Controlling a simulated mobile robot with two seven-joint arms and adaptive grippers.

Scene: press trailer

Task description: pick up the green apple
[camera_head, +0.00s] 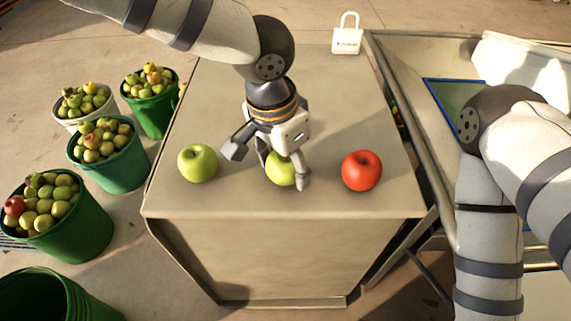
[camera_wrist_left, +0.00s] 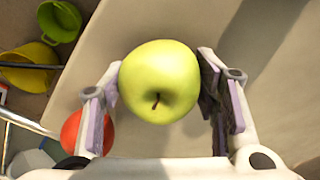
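Two green apples stand on the beige table (camera_head: 222,110): one at the left (camera_head: 198,163) and a middle one (camera_head: 281,171). A red apple (camera_head: 361,170) stands at the right and also shows in the left wrist view (camera_wrist_left: 88,133). My left gripper (camera_head: 268,165) points down over the middle green apple, with its fingers spread and partly hiding it. In the left wrist view that green apple (camera_wrist_left: 159,82), stem facing the camera, lies between the fingers of the left gripper (camera_wrist_left: 160,92). Firm contact is not clear. My right gripper is out of view.
Green buckets (camera_head: 112,165) and a white bucket (camera_head: 72,120) of apples stand on the floor at the left. A small white padlock-shaped item (camera_head: 347,40) is at the table's back. A metal frame (camera_head: 408,125) runs along the right side.

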